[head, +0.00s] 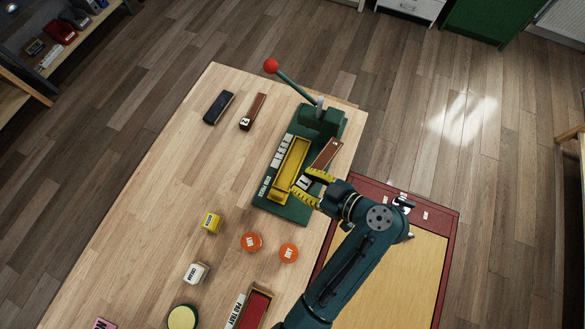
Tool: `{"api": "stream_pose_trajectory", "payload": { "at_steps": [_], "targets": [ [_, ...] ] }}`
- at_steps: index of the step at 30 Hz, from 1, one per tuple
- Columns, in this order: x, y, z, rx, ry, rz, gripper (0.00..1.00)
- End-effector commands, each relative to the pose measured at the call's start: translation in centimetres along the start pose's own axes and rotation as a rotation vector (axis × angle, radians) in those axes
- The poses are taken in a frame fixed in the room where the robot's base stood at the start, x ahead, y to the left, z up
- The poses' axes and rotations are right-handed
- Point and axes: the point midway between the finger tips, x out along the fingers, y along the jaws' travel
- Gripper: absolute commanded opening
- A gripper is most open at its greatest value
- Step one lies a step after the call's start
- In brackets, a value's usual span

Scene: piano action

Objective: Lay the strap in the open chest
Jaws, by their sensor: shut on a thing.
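My gripper (311,187) is at the right side of the green press, its yellow fingers closed on a small dark piece with a white label (303,183). A brown strip (327,152) lies just beyond the upper finger; I cannot tell whether it is one strap with the held piece. Another brown strip (256,107), with a white label marked 2, lies on the table to the upper left. No chest is clearly recognizable. A maroon-rimmed panel with a tan middle (400,270) is at the lower right, partly behind my arm; I cannot tell whether it is the chest.
The green press (283,212) holds a yellow tray (291,168) and has a red-knobbed lever (271,66). Orange DRY discs (252,242), a yellow box (211,222), a white jar (196,272) and a red-lined box (257,304) stand nearer. The table's left middle is clear.

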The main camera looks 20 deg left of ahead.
Motion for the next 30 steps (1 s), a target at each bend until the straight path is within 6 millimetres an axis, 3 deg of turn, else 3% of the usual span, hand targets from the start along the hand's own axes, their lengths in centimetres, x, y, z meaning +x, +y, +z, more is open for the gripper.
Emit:
{"api": "stream_pose_trajectory", "payload": {
  "at_steps": [1, 15, 21, 30],
  "targets": [
    [1.8, 0.5, 2.0, -0.017, 0.0, -0.02, 0.02],
    [11.2, 3.1, 5.1, -0.094, 0.0, -0.185, 0.02],
    [12.8, 3.0, 5.2, -0.104, 0.0, -0.213, 0.02],
    [12.9, 2.9, 5.1, -0.105, 0.0, -0.215, 0.02]
  ]
}}
